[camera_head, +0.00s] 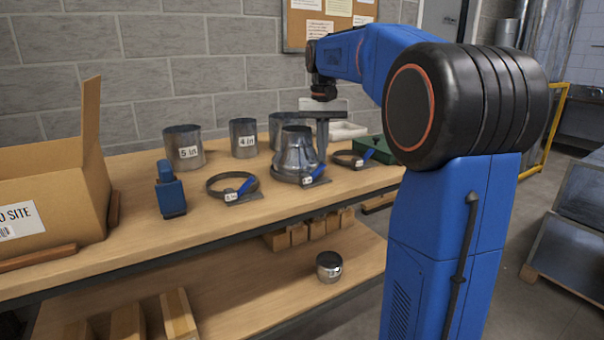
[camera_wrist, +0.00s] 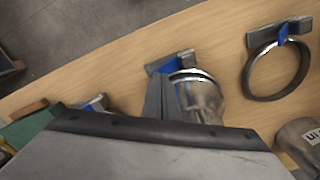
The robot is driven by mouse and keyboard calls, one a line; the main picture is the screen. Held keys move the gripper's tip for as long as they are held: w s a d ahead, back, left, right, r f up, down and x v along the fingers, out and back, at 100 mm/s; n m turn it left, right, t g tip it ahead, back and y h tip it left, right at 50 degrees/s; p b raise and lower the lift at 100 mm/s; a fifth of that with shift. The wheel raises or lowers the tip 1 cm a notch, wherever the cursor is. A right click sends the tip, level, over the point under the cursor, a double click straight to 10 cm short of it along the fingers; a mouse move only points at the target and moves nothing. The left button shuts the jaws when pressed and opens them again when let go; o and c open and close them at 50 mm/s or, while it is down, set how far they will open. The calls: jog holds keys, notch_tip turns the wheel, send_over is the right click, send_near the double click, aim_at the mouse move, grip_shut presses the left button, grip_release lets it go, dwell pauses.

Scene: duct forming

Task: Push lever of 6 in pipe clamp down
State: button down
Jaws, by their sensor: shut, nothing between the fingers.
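The middle pipe clamp (camera_head: 290,178) lies on the table around the foot of a shiny metal reducer (camera_head: 297,150). Its label is too small to read surely, so I cannot tell if it is the 6 in one. Its blue lever (camera_head: 319,171) slants up at the front right; the lever shows partly in the wrist view (camera_wrist: 170,65). My gripper (camera_head: 322,153) is shut and empty, pointing down beside the reducer, behind the lever in the head view. In the wrist view its fingers (camera_wrist: 160,100) hide part of the clamp. I cannot tell if they touch anything.
Another clamp (camera_head: 215,193) lies at left and a third (camera_head: 343,161) at right, both with blue levers. Metal pipes (camera_head: 183,148) stand behind. A blue tool (camera_head: 170,192), a cardboard box (camera_head: 45,200) and a green case (camera_head: 374,148) are also on the table.

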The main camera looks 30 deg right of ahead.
aim_at(321, 165)
jog(key=shift+f, duration=2.15)
jog(key=shift+r, duration=4)
jog(key=s+a+f+n+t, duration=0.1)
jog(key=s+a+f+n, duration=0.1)
jog(key=s+a+f, duration=0.3)
jog(key=s+a+f+n+t, duration=0.1)
jog(key=s+a+f, duration=0.4)
jog(key=s+f, duration=0.6)
jog(key=s+a+f+n+t, duration=0.2)
jog(key=s+a+f, duration=0.3)
jog(key=s, duration=0.9)
notch_tip(321, 165, down, 3)
jog(key=shift+a+r+n+t, duration=0.1)
jog(key=shift+a+n+t, duration=0.2)
jog(key=shift+a+t, duration=0.1)
